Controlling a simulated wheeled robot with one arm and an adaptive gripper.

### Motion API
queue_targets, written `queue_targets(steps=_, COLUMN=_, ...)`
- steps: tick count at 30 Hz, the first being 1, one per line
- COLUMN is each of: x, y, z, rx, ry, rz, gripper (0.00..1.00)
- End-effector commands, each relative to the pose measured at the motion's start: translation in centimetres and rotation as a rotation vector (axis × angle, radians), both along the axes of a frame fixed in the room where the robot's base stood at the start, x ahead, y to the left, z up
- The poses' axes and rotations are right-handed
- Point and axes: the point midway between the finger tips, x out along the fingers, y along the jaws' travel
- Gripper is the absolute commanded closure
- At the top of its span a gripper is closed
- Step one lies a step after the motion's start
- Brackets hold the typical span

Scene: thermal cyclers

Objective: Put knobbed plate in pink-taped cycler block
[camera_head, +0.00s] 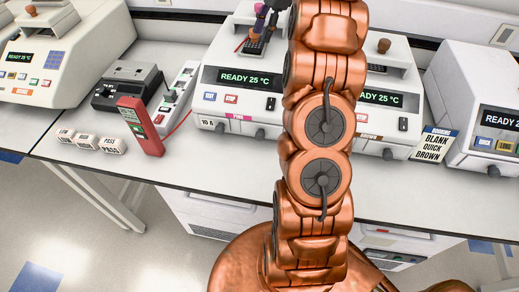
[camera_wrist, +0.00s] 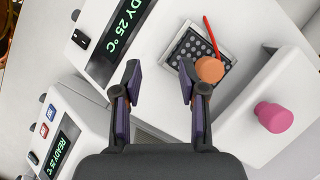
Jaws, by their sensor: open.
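The pink-taped cycler (camera_head: 237,105) stands at the middle of the bench, with READY 25 °C on its screen. Its top also shows in the wrist view (camera_wrist: 235,125), with a pink lid knob (camera_wrist: 273,117). A dark plate with rows of light dots (camera_wrist: 190,47) and an orange knob (camera_wrist: 209,70) lies at the block opening; I cannot tell whether it is fully seated. My gripper (camera_wrist: 160,70) is open and empty above this cycler, its right fingertip beside the orange knob. In the head view my gripper (camera_head: 265,18) is partly hidden by my arm.
A red strip (camera_wrist: 210,38) lies beside the plate. A brown-taped cycler (camera_head: 400,125) stands right, with a sign (camera_head: 433,145) beside it. Another cycler (camera_head: 60,60) stands far left. A red handheld device (camera_head: 141,126) and small white blocks (camera_head: 87,142) stand near the bench's front edge.

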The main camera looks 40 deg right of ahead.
Motion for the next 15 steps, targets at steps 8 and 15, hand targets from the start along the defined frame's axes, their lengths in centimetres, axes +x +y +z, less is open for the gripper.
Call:
queue_targets(steps=8, x=-2.3, y=8.2, z=1.3, rx=-0.044, ry=-0.028, rz=0.27, gripper=0.58)
queue_targets(steps=15, x=-5.8, y=14.3, z=1.4, rx=-0.082, ry=-0.045, rz=0.505, gripper=0.58)
